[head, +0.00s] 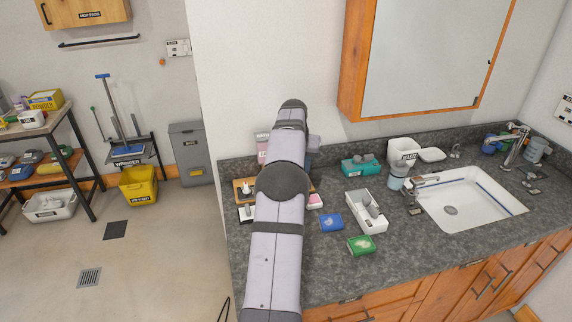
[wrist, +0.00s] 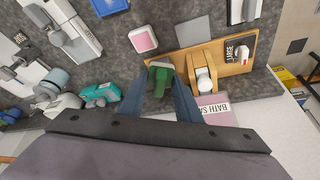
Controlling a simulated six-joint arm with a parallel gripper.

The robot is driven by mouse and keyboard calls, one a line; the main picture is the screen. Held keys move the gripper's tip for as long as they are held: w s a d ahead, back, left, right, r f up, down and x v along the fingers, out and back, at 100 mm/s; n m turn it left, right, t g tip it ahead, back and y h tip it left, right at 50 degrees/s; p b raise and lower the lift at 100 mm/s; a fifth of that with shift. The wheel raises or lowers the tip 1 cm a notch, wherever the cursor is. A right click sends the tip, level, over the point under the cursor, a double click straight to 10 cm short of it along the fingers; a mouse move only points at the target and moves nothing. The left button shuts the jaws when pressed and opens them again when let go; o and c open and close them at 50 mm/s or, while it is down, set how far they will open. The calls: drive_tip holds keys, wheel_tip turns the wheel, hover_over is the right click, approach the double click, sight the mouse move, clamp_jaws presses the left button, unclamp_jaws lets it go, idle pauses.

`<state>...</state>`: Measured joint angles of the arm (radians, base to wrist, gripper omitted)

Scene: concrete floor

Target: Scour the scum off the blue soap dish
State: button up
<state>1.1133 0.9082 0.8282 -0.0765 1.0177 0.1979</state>
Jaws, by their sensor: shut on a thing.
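My gripper (wrist: 160,86) is shut on a small dark green piece (wrist: 159,73), seen in the wrist view between its two dark blue fingers. It is over the back left of the grey counter, and I cannot tell whether the piece touches anything below. In the head view my own arm hides the gripper. A flat blue item (head: 331,222) lies on the counter to the right of my arm; its edge shows in the wrist view (wrist: 108,6). I cannot tell whether it is the soap dish, and no scum shows at this size.
A wooden tray (wrist: 238,62) holding a white-topped bottle stands beside the gripper. A pink-topped white dish (wrist: 143,40) is near it. A green packet (head: 361,245), white tray (head: 366,213), teal box (head: 360,166) and sink (head: 470,200) lie rightward. The front counter is clear.

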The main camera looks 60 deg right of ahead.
drive_tip(key=s+f+m+g+p, duration=0.2)
drive_tip(key=s+f+m+g, duration=0.1)
drive_tip(key=s+m, duration=0.4)
drive_tip(key=shift+s+a+f+m, duration=0.35)
drive_tip(key=shift+s+f, duration=0.45)
drive_tip(key=shift+s, duration=1.1)
drive_tip(key=shift+f, duration=0.15)
